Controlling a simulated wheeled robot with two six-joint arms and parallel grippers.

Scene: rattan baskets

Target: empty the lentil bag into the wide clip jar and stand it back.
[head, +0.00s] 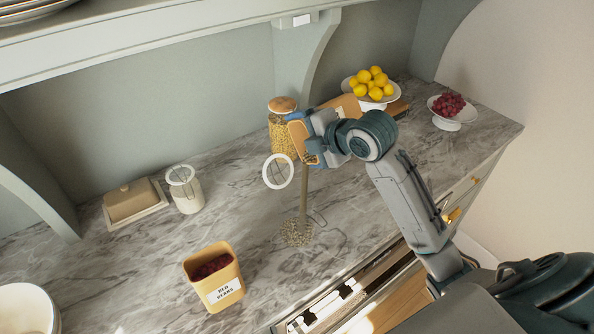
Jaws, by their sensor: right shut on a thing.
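My right gripper (318,140) is shut on the tan lentil bag (301,142), which is tipped above the counter. A brown stream of lentils (304,195) falls from it to a small heap of lentils (297,232). The heap lies where the wide clip jar appears to stand. The jar's clear glass is barely visible; its white-ringed lid (278,171) stands open, tilted up at the back, and a thin wire clip (318,216) shows on the right. Much of the bag is hidden by the gripper. My left gripper is out of view.
An open bag labelled red beans (225,292) stands front left. A cork-lidded jar (282,128) is close behind the bag. Lemons (370,80) and grapes (448,104) stand right. The marble counter's middle left is clear.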

